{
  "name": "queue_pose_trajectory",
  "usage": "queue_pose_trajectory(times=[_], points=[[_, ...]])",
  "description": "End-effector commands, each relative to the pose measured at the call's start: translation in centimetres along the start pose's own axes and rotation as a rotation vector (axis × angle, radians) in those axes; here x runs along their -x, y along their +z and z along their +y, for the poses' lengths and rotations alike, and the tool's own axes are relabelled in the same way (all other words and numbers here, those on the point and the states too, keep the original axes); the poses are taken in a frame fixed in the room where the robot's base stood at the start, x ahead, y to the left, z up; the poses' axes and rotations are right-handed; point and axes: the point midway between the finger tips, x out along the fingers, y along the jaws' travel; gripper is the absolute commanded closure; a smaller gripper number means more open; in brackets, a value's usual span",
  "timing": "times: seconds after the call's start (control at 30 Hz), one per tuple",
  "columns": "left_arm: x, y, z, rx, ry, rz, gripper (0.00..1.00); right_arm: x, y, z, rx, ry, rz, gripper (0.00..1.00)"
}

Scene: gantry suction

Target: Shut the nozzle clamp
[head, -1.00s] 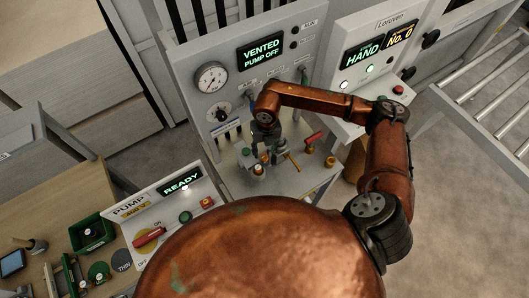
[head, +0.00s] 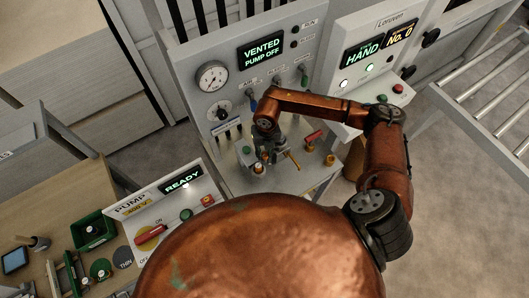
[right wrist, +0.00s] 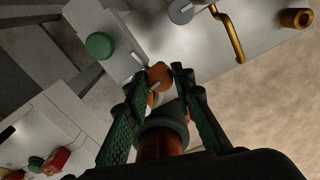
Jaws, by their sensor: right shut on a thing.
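My right gripper (head: 261,157) is low over the grey bench under the panel. In the right wrist view its fingers (right wrist: 158,76) are shut about a small orange knob (right wrist: 160,72) with a pale part below it. The fingers and arm hide most of this fitting in the head view. A brass crank lever (head: 292,160) stands just right of the gripper and also shows in the right wrist view (right wrist: 232,32). I cannot tell for certain which part is the nozzle clamp. My left gripper is not in view.
A green button (head: 246,150) is close left of the gripper. A red-handled fitting (head: 314,136) and a brass cylinder (head: 330,160) stand to the right. The panel display (head: 262,52) reads VENTED, PUMP OFF. The pump box (head: 165,215) at lower left reads READY.

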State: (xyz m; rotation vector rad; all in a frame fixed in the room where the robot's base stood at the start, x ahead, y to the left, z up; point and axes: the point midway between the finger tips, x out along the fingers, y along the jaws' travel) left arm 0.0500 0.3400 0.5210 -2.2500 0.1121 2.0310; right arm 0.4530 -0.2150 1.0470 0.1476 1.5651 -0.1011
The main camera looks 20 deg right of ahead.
Motion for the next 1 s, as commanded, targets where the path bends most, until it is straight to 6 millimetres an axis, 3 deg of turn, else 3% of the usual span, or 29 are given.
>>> queue_pose_trajectory(times=[0.17,0.47,0.67,1.0], points=[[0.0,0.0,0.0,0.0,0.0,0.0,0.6,0.0,0.0,-0.1,-0.001,-0.001,0.0,1.0],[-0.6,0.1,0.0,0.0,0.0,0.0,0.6,-0.1,0.1,-0.1,0.028,-0.002,0.001,1.0],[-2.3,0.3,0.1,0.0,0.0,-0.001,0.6,-0.3,0.1,-0.1,0.125,-0.002,0.001,1.0],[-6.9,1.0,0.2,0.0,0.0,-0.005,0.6,-0.5,0.2,0.0,0.422,-0.003,0.009,1.0]])
